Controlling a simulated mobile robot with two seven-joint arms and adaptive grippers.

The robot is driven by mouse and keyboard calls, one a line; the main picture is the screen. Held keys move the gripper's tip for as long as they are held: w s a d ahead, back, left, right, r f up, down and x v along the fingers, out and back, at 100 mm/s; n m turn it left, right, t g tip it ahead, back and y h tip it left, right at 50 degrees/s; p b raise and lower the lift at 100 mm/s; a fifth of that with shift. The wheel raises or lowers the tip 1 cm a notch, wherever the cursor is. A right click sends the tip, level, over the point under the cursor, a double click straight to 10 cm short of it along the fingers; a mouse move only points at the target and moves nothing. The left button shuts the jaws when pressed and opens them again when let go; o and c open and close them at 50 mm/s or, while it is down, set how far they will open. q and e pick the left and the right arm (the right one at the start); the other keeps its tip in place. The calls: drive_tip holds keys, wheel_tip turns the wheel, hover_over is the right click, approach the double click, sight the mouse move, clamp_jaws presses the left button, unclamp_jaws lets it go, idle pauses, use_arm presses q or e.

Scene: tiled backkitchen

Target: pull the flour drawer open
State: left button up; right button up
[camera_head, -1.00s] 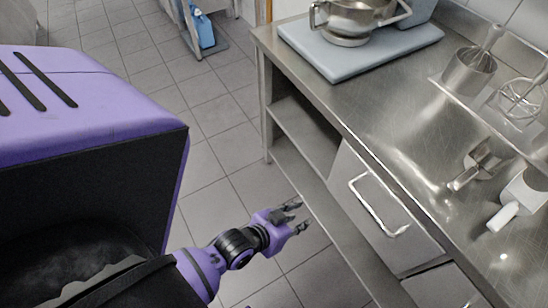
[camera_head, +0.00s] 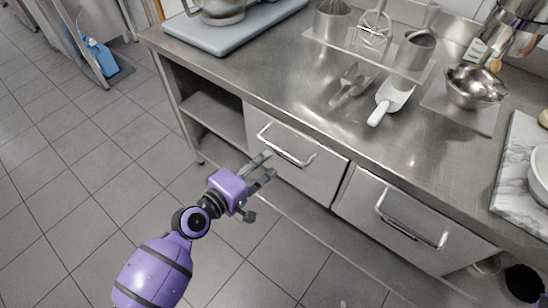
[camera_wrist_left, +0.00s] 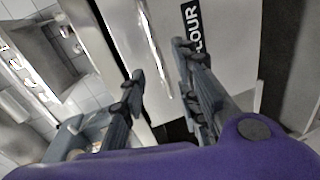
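The flour drawer (camera_head: 300,172) is the left of two steel drawer fronts under the counter and looks shut, flush with the frame. Its bar handle (camera_head: 285,150) runs along the upper front. The left wrist view shows a black FLOUR label (camera_wrist_left: 192,30) on a pale front and the bright handle bar (camera_wrist_left: 152,48). My left gripper (camera_head: 267,167) is open and empty, just in front of the left part of this drawer, near the handle. In the left wrist view the handle lies ahead, between the lines of the fingers (camera_wrist_left: 165,85); contact is not visible. My right gripper is out of view.
A second drawer (camera_head: 400,225) with its own handle is to the right. An open shelf bay (camera_head: 215,115) is to the left. The steel counter (camera_head: 270,75) above holds scoops, pots and a bowl (camera_head: 475,85). The tiled floor (camera_head: 60,200) in front is clear.

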sight(278, 148)
use_arm(q)
drive_tip(key=shift+n, duration=0.5)
drive_tip(key=x, duration=0.8)
drive_tip(key=shift+w+a, duration=0.1)
drive_tip(key=shift+w, duration=0.05)
drive_tip(key=shift+c, duration=0.2)
clamp_jaws()
